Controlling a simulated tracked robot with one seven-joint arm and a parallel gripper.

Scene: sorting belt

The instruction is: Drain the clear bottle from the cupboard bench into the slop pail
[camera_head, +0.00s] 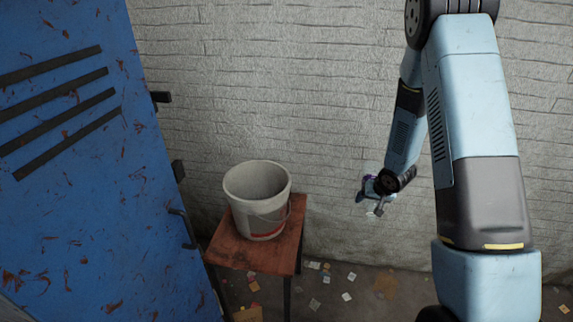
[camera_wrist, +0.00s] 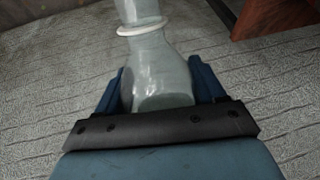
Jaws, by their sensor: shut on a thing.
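The clear bottle (camera_wrist: 158,65) fills the middle of the wrist view, its neck with a pale ring pointing to the top of the picture. My gripper (camera_wrist: 160,85) is shut on the bottle, with a blue finger on each side. In the head view my gripper (camera_head: 371,197) is out in the air before the wall, right of the slop pail, and the bottle is too small there to make out clearly. The slop pail (camera_head: 250,212) is whitish with a red band low down. It stands upright, apart from the gripper.
The pail stands on a small red-brown table (camera_head: 232,250), whose corner also seems to show in the wrist view (camera_wrist: 285,12). A blue metal door (camera_head: 90,190) fills the left. A pale brick wall (camera_head: 300,90) is behind. Paper scraps (camera_head: 315,304) litter the floor.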

